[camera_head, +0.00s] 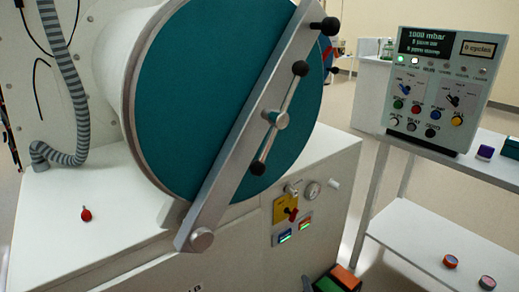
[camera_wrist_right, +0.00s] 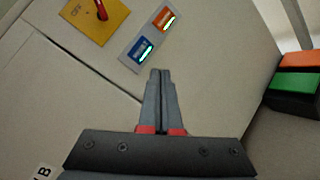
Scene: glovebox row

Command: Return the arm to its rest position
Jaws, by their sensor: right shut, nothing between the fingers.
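My right gripper (camera_wrist_right: 160,75) shows in the wrist view with its two grey fingers together and nothing between them. It points at the pale front of the glovebox cabinet (camera_wrist_right: 60,100), below the small panel of two switches (camera_wrist_right: 150,36). I cannot make out this gripper clearly in the head view. My left gripper is not in view. The large teal round door (camera_head: 200,80) appears closed, with a grey bar across it and a black-knobbed handle (camera_head: 275,118) at its middle.
Orange and green blocks (camera_wrist_right: 295,82) lie right of the gripper. A control panel (camera_head: 440,90) stands at the right above a white shelf (camera_head: 415,245).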

